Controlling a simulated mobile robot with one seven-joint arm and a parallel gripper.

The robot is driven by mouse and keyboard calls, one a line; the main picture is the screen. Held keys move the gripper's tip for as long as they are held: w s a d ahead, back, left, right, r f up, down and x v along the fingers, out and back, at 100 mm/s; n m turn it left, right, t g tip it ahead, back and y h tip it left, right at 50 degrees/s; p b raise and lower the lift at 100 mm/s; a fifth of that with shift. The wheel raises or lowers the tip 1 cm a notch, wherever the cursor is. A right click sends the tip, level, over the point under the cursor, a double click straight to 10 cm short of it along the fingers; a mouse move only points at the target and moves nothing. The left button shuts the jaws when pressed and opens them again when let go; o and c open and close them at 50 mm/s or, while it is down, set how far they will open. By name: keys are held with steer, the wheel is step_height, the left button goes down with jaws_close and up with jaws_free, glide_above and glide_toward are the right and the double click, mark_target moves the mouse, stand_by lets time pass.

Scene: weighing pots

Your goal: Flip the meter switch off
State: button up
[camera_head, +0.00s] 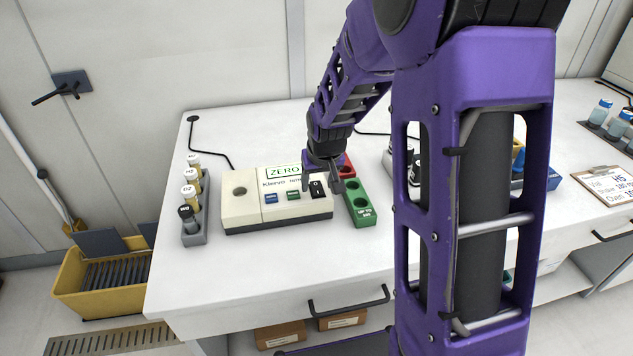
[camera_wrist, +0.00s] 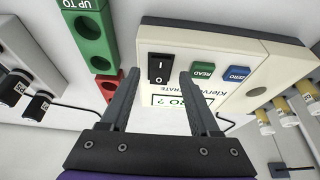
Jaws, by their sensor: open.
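The meter (camera_head: 240,207) is a cream box on the white bench, with a round well at its left and a lit display reading ZERO (camera_head: 284,171). Its black rocker switch (camera_head: 318,190) is at the right of its front panel, beside a green button (camera_head: 293,195) and a blue button (camera_head: 270,198). My gripper (camera_head: 323,184) is open and empty above the switch. In the wrist view the switch (camera_wrist: 161,67), marked I and O, lies between the fingertips of my gripper (camera_wrist: 159,76). I cannot tell whether a finger touches it or which side is pressed.
A green block with holes (camera_head: 361,208) and a red block (camera_head: 346,168) stand just right of the meter. A grey rack (camera_head: 195,238) of vials stands at its left. The bench front is clear. A yellow bin (camera_head: 100,292) stands on the floor.

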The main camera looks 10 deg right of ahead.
steer(key=shift+w+f, duration=0.1)
steer(key=shift+f, duration=0.25)
jaws_close()
steer(key=p, duration=0.1)
steer(key=r+g+p, duration=0.1)
steer(key=p, duration=0.1)
steer(key=shift+w, duration=0.2)
steer(key=shift+w+f+g+p, duration=0.15)
steer(key=shift+w+g+p, duration=0.05)
steer(key=shift+g+p, duration=0.65)
steer(key=shift+f, duration=0.2)
jaws_free()
